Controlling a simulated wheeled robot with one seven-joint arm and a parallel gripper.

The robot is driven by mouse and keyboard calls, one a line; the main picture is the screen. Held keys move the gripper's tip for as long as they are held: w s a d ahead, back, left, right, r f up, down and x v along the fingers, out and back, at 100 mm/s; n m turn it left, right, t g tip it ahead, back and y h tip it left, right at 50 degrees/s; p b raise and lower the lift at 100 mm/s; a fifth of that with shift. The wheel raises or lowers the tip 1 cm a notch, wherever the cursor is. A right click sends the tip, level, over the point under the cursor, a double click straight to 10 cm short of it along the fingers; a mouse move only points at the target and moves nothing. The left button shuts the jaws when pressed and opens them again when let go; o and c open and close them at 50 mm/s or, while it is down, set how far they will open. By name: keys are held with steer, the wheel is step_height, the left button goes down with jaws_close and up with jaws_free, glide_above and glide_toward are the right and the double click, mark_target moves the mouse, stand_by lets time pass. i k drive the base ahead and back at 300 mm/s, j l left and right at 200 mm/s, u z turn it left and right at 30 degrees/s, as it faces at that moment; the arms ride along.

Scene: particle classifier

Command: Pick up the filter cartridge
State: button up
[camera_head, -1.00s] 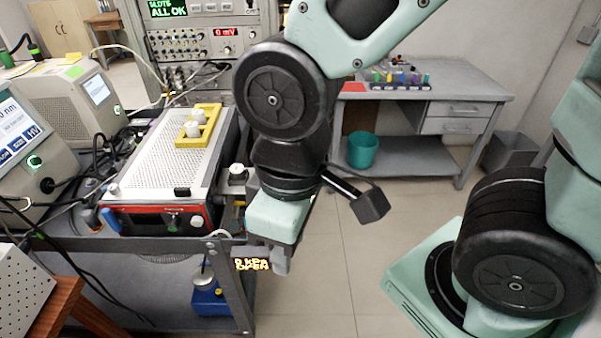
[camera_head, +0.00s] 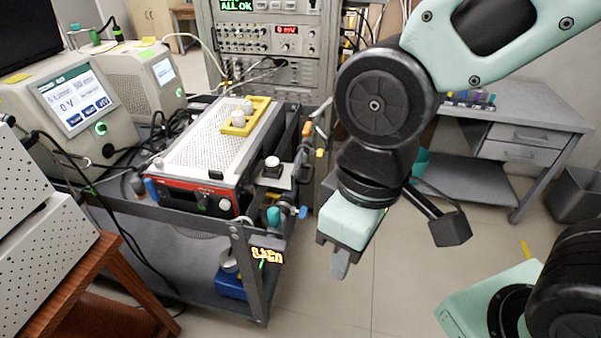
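Two small white cylinders (camera_head: 242,114) stand in a yellow tray (camera_head: 260,101) on top of the red-fronted instrument (camera_head: 196,146). Another small white-topped part (camera_head: 272,163) sits on a grey ledge beside that instrument. I cannot tell for sure which of these is the filter cartridge. My gripper (camera_head: 339,264) points down over the open floor, right of the cart's front corner and apart from all of these parts. Its fingers are seen edge-on, so the gap between them does not show. No object shows at the fingertips.
The metal cart (camera_head: 246,268) has a raised frame, cables and a lower shelf with a blue-based item (camera_head: 230,285). A wooden stand (camera_head: 75,280) is at the lower left. A grey desk (camera_head: 530,115) is behind my arm. The floor between cart and desk is clear.

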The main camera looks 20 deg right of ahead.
mark_target(272, 163)
steer(key=j+z, duration=0.1)
steer(key=z, duration=0.75)
steer(key=j+z, duration=0.7)
steer(key=k+j+z, duration=0.1)
steer(key=j+z, duration=0.25)
steer(key=k+j, duration=0.1)
steer(key=j, duration=0.3)
steer(key=k+j+z, duration=0.1)
steer(key=j, duration=0.3)
steer(key=k+j, duration=0.15)
steer(key=j, duration=0.2)
steer(key=z, duration=0.05)
